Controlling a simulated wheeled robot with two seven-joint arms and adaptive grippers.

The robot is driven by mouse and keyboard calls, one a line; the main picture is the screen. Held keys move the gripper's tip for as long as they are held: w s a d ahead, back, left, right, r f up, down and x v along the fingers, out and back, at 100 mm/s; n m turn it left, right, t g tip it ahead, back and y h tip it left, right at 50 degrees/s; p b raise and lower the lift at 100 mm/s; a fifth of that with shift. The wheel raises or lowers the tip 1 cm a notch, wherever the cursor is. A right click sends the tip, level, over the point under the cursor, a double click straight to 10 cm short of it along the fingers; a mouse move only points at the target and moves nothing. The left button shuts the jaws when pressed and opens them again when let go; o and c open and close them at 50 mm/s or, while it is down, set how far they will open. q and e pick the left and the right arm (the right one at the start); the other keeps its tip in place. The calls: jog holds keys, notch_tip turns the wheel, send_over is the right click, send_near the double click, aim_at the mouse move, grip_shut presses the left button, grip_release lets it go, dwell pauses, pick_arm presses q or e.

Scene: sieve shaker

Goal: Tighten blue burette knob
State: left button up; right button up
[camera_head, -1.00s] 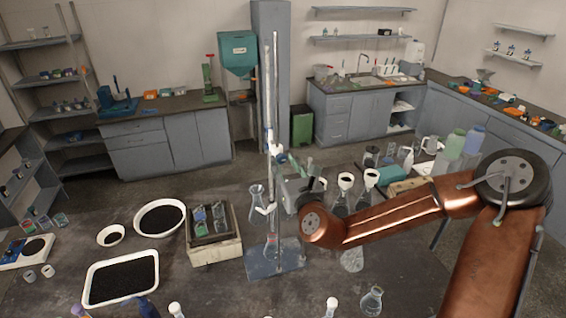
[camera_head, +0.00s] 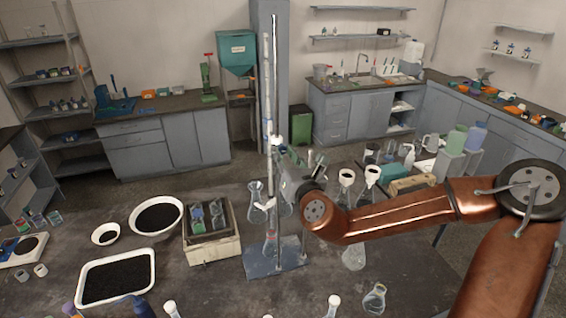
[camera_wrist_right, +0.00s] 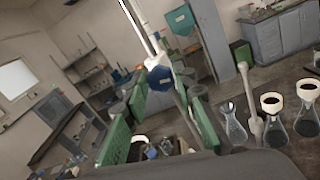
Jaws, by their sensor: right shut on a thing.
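The burette (camera_head: 266,95) is a tall thin tube clamped upright on a stand with a blue-grey base plate (camera_head: 262,263). The blue knob (camera_wrist_right: 159,78) shows in the right wrist view beside the white fitting of the burette. My right gripper (camera_wrist_right: 160,82) has its green-padded fingers on either side of the knob and is shut on it. In the head view the right gripper (camera_head: 283,165) is at the burette from the right, and the knob is hidden there. My left gripper is out of view.
Flasks with dark-filled funnels (camera_head: 346,178) stand just right of the stand. A box with small bottles (camera_head: 212,250), a white tray of dark grains (camera_head: 147,284) and bowls (camera_head: 157,232) lie to the left. Several small flasks line the front edge.

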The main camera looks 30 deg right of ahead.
jog(key=m+b, duration=0.6)
jog(key=b, duration=0.1)
jog(key=m+b, duration=0.3)
jog(key=b, duration=0.1)
jog(key=shift+d+f, duration=0.15)
jog(key=shift+f, duration=0.1)
jog(key=m+b, duration=0.2)
jog(key=m, duration=0.1)
jog(key=shift+b, duration=0.35)
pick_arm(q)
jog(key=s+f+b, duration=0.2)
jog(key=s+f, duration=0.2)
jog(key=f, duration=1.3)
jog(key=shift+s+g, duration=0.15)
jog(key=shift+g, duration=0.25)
pick_arm(e)
jog(key=shift+r+m, duration=0.1)
jog(key=shift+m, duration=1.6)
jog(key=o, duration=1.1)
jog(key=shift+o, duration=0.2)
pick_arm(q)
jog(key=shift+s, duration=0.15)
